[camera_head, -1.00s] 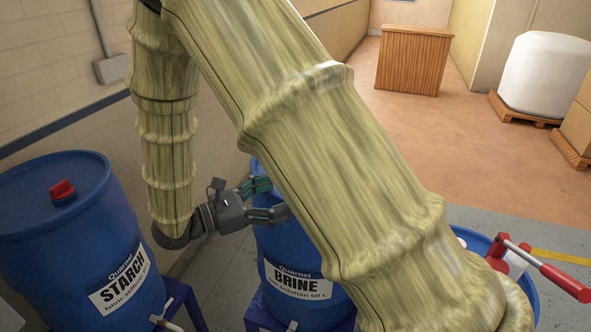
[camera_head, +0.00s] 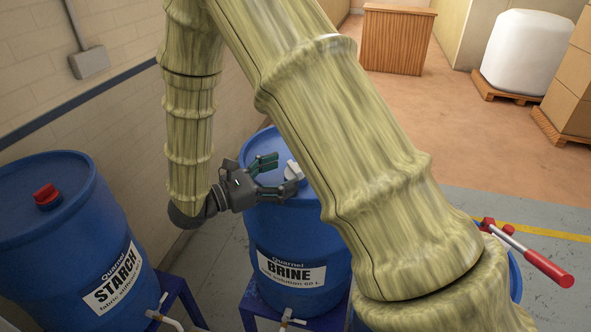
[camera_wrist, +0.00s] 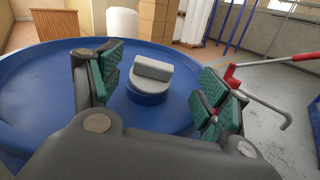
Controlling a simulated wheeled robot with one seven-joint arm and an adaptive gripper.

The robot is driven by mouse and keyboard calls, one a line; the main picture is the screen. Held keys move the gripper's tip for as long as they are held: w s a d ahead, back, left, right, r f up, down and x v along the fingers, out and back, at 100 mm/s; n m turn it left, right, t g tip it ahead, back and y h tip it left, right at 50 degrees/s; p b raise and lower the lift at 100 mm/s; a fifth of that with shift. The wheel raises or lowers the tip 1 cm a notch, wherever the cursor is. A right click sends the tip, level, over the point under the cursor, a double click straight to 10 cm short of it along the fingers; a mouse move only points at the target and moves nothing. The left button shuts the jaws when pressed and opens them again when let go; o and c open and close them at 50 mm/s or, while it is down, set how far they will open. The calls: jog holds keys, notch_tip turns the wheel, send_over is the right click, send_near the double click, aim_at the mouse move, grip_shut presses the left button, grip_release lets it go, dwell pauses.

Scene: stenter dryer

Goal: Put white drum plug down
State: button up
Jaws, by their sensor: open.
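The white drum plug (camera_head: 293,172) rests on top of the blue BRINE drum (camera_head: 262,222), partly hidden behind my arm in the head view. In the wrist view the plug (camera_wrist: 151,78) shows as a round, pale grey-white cap with an upright bar grip. It sits on a short blue raised neck on the drum's lid (camera_wrist: 45,95). My gripper (camera_head: 279,176) is open just left of the plug in the head view. In the wrist view its green-padded fingers stand on either side of the plug, with visible gaps and no contact seen.
A blue STARCH drum (camera_head: 75,235) with a red plug (camera_head: 46,195) stands at left beside the wall. A red-handled lever tool (camera_head: 535,258) is at right over another blue drum (camera_head: 515,280). A wooden cabinet (camera_head: 393,40) and a white wrapped load (camera_head: 527,50) stand far back.

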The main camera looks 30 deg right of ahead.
jog(key=shift+w+d+r+p, duration=0.15)
jog(key=shift+d+p, duration=0.45)
jog(key=shift+d, duration=0.1)
jog(key=shift+w+d+r+p, duration=0.15)
jog(key=shift+d+p, duration=0.4)
jog(key=shift+d, duration=0.1)
jog(key=shift+d+p, duration=0.6)
jog(key=shift+d, duration=0.25)
jog(key=shift+d+f, duration=0.1)
jog(key=shift+d, duration=0.25)
jog(key=shift+a, duration=0.1)
jog(key=shift+c, duration=0.3)
jog(key=c, duration=1.1)
jog(key=shift+c, duration=0.2)
